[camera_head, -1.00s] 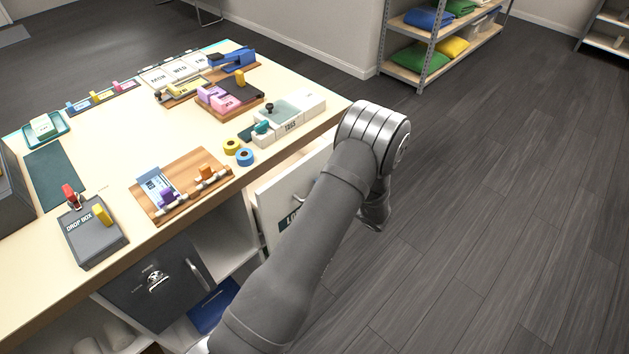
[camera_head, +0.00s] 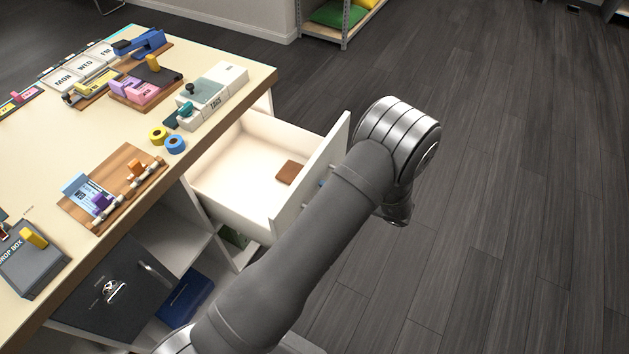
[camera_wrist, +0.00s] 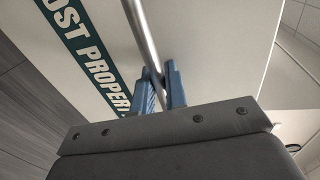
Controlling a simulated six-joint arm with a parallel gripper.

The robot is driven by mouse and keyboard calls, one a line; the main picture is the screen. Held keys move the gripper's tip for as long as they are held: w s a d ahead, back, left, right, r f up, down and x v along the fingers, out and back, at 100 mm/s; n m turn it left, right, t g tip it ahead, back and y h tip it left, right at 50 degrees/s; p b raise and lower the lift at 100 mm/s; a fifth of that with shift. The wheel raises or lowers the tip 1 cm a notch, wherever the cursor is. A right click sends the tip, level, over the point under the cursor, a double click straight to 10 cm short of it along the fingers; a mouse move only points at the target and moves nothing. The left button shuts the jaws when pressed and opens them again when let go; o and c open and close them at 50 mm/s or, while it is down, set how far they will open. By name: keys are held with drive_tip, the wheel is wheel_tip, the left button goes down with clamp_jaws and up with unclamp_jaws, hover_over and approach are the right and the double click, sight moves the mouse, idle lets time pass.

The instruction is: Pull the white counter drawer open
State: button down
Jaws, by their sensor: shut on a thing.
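The white counter drawer (camera_head: 240,150) stands well out from the counter in the head view, with its inside showing. A small brown block (camera_head: 289,172) lies in it near the front panel. In the wrist view, the white drawer front (camera_wrist: 215,45) bears a green label (camera_wrist: 88,48) reading "...OST PROPER...". My gripper (camera_wrist: 162,88) has its blue fingers shut around the metal bar handle (camera_wrist: 143,38). In the head view my arm hides most of the handle and gripper.
The counter (camera_head: 50,140) carries ring tapes, a tags box (camera_head: 212,95), a wooden board (camera_head: 115,187) and a drop box (camera_head: 32,262). The floor (camera_head: 490,200) at right is clear.

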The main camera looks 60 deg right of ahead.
drive_tip(key=shift+s, duration=0.65)
drive_tip(key=c, duration=1.6)
unclamp_jaws()
drive_tip(key=shift+o, duration=0.2)
drive_tip(key=v, duration=1.7)
drive_tip(key=shift+s, duration=0.2)
drive_tip(key=x, duration=1.7)
drive_tip(key=shift+w, duration=0.25)
